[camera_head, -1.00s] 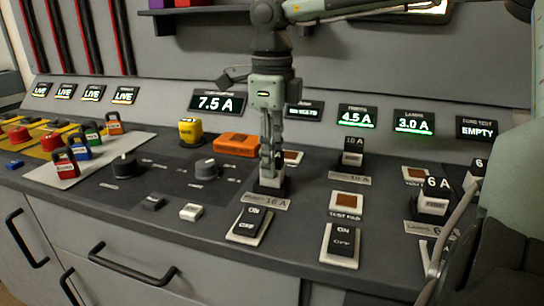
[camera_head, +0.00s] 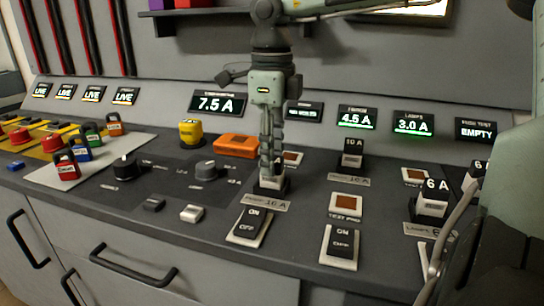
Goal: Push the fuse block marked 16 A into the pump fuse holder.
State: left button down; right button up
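My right gripper (camera_head: 268,173) comes down from the top centre and points straight down. Its fingers look shut together, with their tips at the top of a small black and white fuse block (camera_head: 271,184). That block is in or on the pump holder, behind the plate marked 16 A (camera_head: 263,203). The fingers cover its upper part, so I cannot read a marking on it or tell how deep it sits. The pump display (camera_head: 304,112) above has small text that I cannot read clearly. My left gripper is not in view.
Fuse blocks marked 10 A (camera_head: 353,153) and 6 A (camera_head: 433,200) stand to the right. Two rocker switches (camera_head: 250,226) (camera_head: 340,246) and a test pad (camera_head: 346,204) lie nearby. An orange case (camera_head: 236,146) and a yellow object (camera_head: 190,132) are left of the gripper.

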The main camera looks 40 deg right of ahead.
jog(key=shift+r+p, duration=1.05)
jog(key=shift+r, duration=3.65)
jog(key=shift+f, duration=0.1)
